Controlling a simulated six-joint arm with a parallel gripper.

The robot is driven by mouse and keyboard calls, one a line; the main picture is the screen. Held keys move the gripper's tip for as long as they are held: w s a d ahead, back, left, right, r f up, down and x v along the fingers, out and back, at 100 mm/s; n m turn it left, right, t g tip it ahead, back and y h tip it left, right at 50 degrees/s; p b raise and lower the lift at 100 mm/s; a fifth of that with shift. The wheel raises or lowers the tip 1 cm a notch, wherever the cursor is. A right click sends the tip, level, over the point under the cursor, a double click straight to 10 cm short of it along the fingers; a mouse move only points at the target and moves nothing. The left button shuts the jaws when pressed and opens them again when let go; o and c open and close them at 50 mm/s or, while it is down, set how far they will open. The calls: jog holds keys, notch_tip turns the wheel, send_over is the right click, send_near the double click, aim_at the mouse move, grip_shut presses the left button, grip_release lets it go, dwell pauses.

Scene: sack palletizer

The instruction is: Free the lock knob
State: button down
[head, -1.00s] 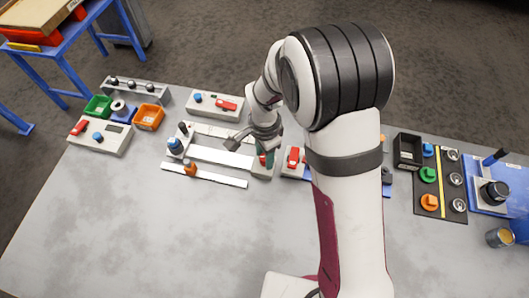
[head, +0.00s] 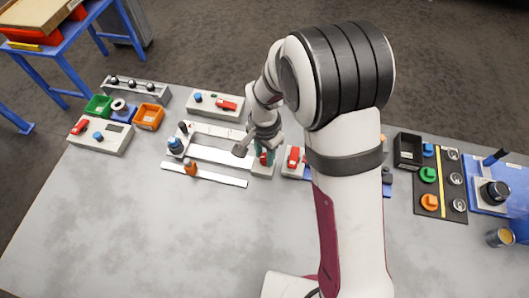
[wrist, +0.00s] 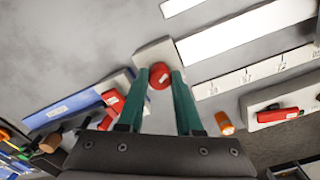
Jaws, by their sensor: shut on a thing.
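The lock knob is a small red round knob (wrist: 160,75) on a pale grey end block (wrist: 153,52) in the wrist view. In the head view the red knob (head: 264,159) shows only in part, at the right end of the white-railed fixture. My gripper (wrist: 160,76) has its two green fingers closed on the red knob, one on each side. In the head view my gripper (head: 264,157) reaches down at the fixture's right end. The knob's base and any thread are hidden.
A white rail (head: 222,156) runs left from the end block to a blue knob (head: 175,145). A loose-looking white strip (head: 215,177) lies in front. A grey box with a red lever (head: 293,158) sits close on the right. The front table is clear.

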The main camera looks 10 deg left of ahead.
aim_at(265, 156)
jog(key=n, duration=0.6)
jog(key=shift+n, duration=0.3)
jog(key=n, duration=0.6)
jog(key=shift+w, duration=0.1)
dwell(0.3)
jog(key=c, duration=0.6)
grip_release()
notch_tip(265, 156, up, 16)
jog(key=shift+f, duration=0.1)
